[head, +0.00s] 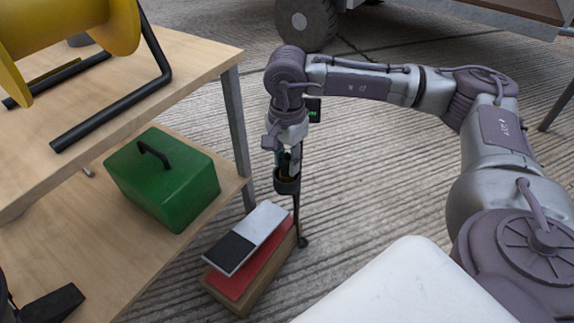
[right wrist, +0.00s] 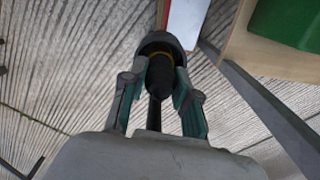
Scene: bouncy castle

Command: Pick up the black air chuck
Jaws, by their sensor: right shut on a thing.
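My right gripper (head: 287,170) points down beside the low shelf, above the ribbed concrete floor. It is shut on the black air chuck (head: 286,186), a dark piece with a wider lower end. In the right wrist view the black air chuck (right wrist: 160,76) sits between the two teal-padded fingers of my right gripper (right wrist: 160,85), with a yellowish ring near its wide dark end. A thin black rod (head: 297,215) shows below the gripper in the head view and ends in a small foot near the floor. I cannot tell whether it belongs to the chuck. My left gripper is not seen.
A wooden two-level shelf (head: 225,55) stands at left with a yellow reel (head: 60,30) on top and a green box (head: 165,180) below. A red, grey and black stack (head: 250,250) lies close to the rod. Open floor (head: 370,180) extends right of the gripper.

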